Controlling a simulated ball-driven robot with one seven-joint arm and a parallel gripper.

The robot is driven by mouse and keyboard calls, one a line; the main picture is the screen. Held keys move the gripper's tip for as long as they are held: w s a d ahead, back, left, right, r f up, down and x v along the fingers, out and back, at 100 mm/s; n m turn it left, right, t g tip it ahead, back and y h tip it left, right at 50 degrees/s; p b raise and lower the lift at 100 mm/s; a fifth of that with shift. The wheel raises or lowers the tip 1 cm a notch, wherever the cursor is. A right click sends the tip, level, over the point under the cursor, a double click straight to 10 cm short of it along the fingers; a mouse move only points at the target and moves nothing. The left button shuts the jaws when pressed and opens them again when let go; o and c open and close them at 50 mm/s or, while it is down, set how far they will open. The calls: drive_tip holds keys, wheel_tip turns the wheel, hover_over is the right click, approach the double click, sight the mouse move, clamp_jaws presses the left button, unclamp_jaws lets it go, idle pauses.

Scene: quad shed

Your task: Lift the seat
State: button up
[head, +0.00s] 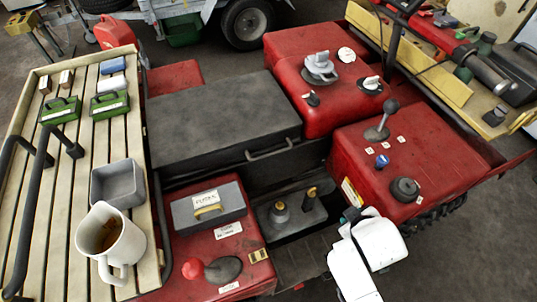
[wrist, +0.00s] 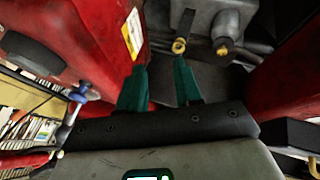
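The seat (head: 215,115) is a wide dark grey slab in the middle of the red vehicle body in the head view. It lies flat and closed. A dark bar handle (head: 270,149) runs along its front edge. My gripper (head: 352,213) is right of and nearer than the seat, beside the right red block and apart from the handle. In the wrist view my gripper (wrist: 161,67) has two teal fingers spread apart with nothing between them. They point toward a grey panel (wrist: 213,22) with two knobs. I cannot make out the seat handle in the wrist view.
A red block (head: 395,160) with levers and knobs stands right of the seat. A slatted rack (head: 80,165) holds a mug (head: 110,240). A yellow tray (head: 440,75) with tools is at right.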

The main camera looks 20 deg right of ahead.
drive_tip(key=w+a+n+t+h+b, duration=0.1)
drive_tip(key=w+n+t+b, duration=0.1)
drive_tip(key=w+n+t, duration=0.6)
drive_tip(key=n+t+y+b, duration=0.2)
drive_tip(key=n+y, duration=0.3)
drive_tip(key=n, duration=0.2)
approach(272, 153)
drive_tip(key=w+f, duration=0.1)
drive_tip(key=w, duration=0.2)
drive_tip(key=w+b, duration=0.1)
drive_tip(key=w, duration=0.2)
drive_tip(key=w+f+b, duration=0.1)
drive_tip(key=w, duration=0.3)
drive_tip(key=shift+f, duration=0.3)
drive_tip(key=shift+c, duration=0.4)
clamp_jaws()
